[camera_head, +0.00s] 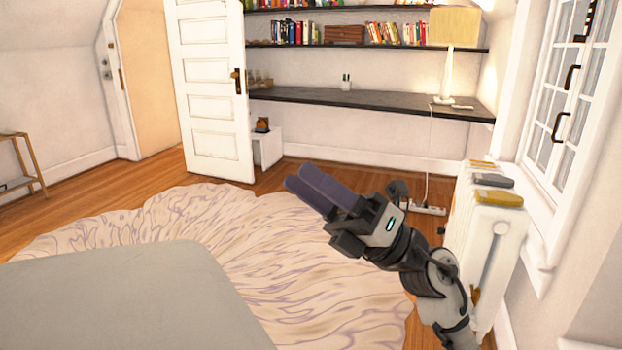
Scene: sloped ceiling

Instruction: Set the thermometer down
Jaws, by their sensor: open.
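I cannot make out a thermometer in this view. My gripper (302,181) is raised over the pale rug (230,225), pointing up and to the left, with its two dark fingers seen side by side. It is open and I see nothing held between the fingers. Small flat items lie on top of the white radiator (492,235) at the right: a grey one (494,181) and a yellowish one (499,198). I cannot tell whether either is the thermometer. My gripper is to the left of the radiator and apart from it.
A grey flat surface (120,300) fills the lower left. A dark desk (390,101) along the back wall bears a lamp (450,60), a pen cup (346,82) and jars. A white door (210,90) stands open. A power strip (428,209) lies beside the radiator. The rug is clear.

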